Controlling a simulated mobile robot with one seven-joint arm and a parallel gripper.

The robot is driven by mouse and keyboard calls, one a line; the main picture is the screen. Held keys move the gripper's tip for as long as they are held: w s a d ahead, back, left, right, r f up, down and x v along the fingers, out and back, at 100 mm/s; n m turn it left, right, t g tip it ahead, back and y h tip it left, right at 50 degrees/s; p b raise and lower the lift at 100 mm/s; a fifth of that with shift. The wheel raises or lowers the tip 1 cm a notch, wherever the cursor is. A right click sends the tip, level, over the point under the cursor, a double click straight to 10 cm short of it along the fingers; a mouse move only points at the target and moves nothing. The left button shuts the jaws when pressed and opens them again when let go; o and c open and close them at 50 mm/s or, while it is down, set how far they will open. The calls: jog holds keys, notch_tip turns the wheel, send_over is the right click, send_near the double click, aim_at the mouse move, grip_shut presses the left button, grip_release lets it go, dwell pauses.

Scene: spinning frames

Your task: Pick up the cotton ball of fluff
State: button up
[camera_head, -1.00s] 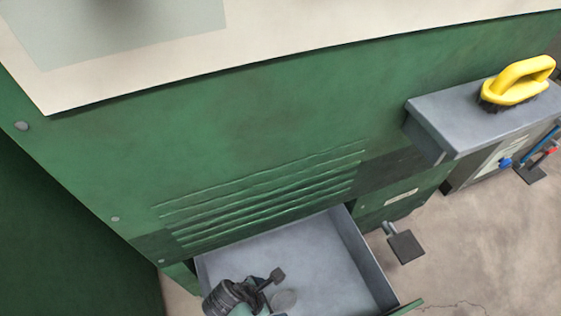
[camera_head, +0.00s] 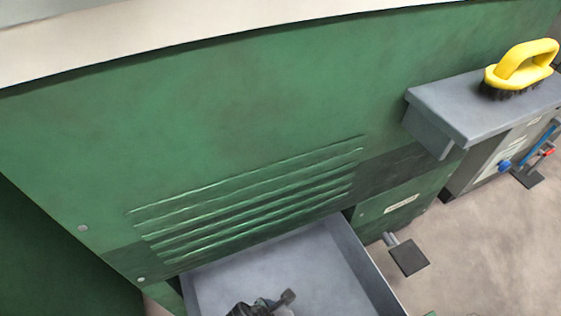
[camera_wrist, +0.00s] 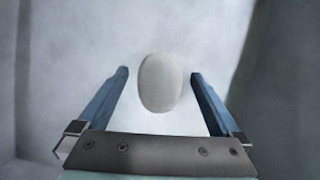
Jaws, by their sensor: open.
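The cotton ball of fluff is a pale, egg-shaped lump (camera_wrist: 160,82) in the wrist view, lying on the grey floor of an open drawer (camera_head: 345,255). My gripper (camera_wrist: 159,73) is open, with one blue finger on each side of the fluff. Gaps show between the fluff and both fingers, and the gripper is not closed on it. How high the fingers are above the drawer floor is hard to tell. In the head view my gripper (camera_head: 272,303) is inside the drawer, cut off by the bottom edge.
Drawer walls surround the gripper, and the green cabinet front with slots (camera_head: 250,205) rises behind. A grey ledge (camera_head: 455,105) holds a yellow-handled brush (camera_head: 520,68) at the right. A pedal (camera_head: 408,257) sticks out right of the drawer.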

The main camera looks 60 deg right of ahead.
jog(key=c, duration=1.4)
jog(key=shift+r, duration=0.1)
jog(key=shift+r, duration=0.1)
